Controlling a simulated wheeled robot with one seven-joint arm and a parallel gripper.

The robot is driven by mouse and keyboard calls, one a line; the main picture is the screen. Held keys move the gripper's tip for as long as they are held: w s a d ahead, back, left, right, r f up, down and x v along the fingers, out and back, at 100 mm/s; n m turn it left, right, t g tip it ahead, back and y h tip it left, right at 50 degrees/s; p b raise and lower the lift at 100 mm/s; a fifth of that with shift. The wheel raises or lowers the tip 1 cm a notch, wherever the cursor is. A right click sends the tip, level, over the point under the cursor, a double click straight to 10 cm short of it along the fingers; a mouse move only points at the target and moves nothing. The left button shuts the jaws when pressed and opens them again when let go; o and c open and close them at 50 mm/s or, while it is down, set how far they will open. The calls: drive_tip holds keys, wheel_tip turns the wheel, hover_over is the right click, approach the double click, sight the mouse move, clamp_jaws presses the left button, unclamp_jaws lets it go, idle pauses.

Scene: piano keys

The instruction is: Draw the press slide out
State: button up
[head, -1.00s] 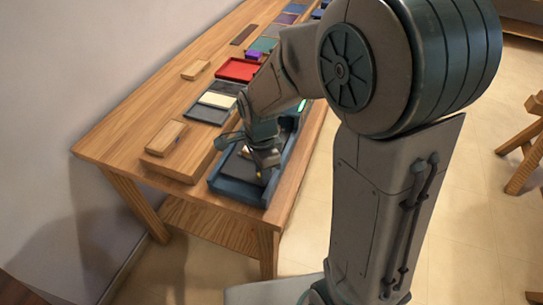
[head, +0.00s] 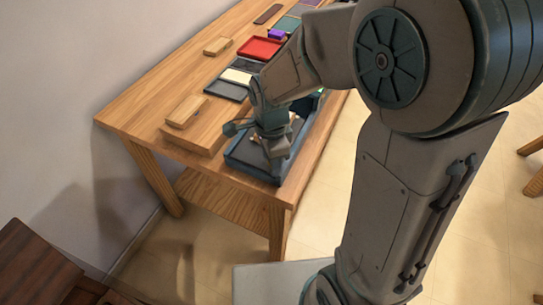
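A dark blue press frame (head: 240,157) with a dark flat bed lies at the near right end of the wooden table. My gripper (head: 277,160) is low over its near part, pointing down. Small pale or brass-coloured bits show around the fingertips. My wrist and fingers hide much of the bed, so I cannot tell which part is the slide or whether the fingers touch it. The finger opening is too small and covered to judge.
The wooden table (head: 140,112) holds a wooden block on a thicker board (head: 187,112) left of the press. Behind are a cream pad (head: 236,76), a red tray (head: 260,48) and a purple block (head: 275,34). Dark wooden furniture (head: 35,262) stands at lower left.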

drive_tip(key=shift+w+d+r, duration=0.1)
drive_tip(key=shift+d, duration=0.05)
wheel_tip(320, 180, up, 14)
drive_tip(key=shift+f+p, duration=0.2)
drive_tip(key=shift+p, duration=0.25)
idle(0.4)
drive_tip(key=s+d+f+n+t+p, duration=0.1)
drive_tip(key=s+d+n+t, duration=0.1)
drive_tip(key=s+d+n, duration=0.7)
drive_tip(key=d+n, duration=0.2)
drive_tip(key=n, duration=0.3)
drive_tip(key=shift+s+f+n+t, duration=0.15)
drive_tip(key=shift+n+t, duration=0.25)
